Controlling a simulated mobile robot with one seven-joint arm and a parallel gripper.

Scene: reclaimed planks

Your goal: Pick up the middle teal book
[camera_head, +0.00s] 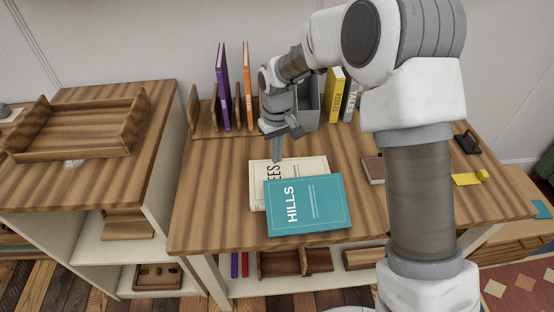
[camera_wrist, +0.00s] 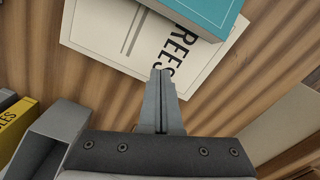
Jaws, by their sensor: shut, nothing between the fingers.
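A teal book (camera_head: 318,212) with "HILLS" on its cover lies flat on the wooden table, on top of a cream book (camera_head: 257,178) whose lettering is partly covered. In the wrist view the teal book (camera_wrist: 205,12) shows only at the top edge, overlapping the cream book (camera_wrist: 105,30). My gripper (camera_head: 277,158) points down near the back edge of the cream book, behind the teal book. In the wrist view my gripper (camera_wrist: 162,75) is shut and empty, its tips over the cream book's edge near the lettering. I cannot tell its height above the book.
Purple (camera_head: 222,90) and orange (camera_head: 248,88) books stand in a wooden rack at the back. A grey bin (camera_head: 308,103) and a yellow book (camera_head: 333,96) stand right of them. A brown book (camera_head: 372,168) lies right of the stack. The table's left part is clear.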

